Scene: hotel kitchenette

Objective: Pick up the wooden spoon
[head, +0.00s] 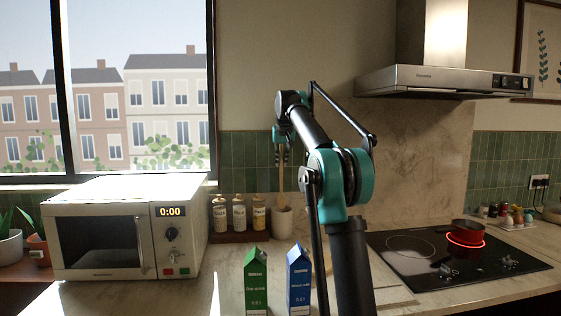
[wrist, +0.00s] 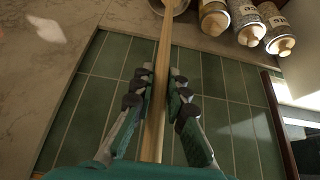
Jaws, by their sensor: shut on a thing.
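The wooden spoon (head: 281,180) stands upright, its lower end at the mouth of a pale utensil pot (head: 282,223) against the back wall. In the wrist view the spoon (wrist: 167,40) runs as a long light-wood shaft between my fingers, with the pot (wrist: 181,6) at the top edge. My gripper (head: 281,155) points down above the pot and is shut on the upper part of the spoon. In the wrist view my gripper (wrist: 161,78) has dark finger pads on both sides of the shaft. The spoon's lower end is hidden in the pot.
Several labelled bottles (head: 239,214) stand on a dark tray left of the pot. A green carton (head: 256,281) and a blue carton (head: 299,279) stand in front. A microwave (head: 125,240) is at left; a hob with a red pot (head: 467,233) is at right under a hood (head: 445,80).

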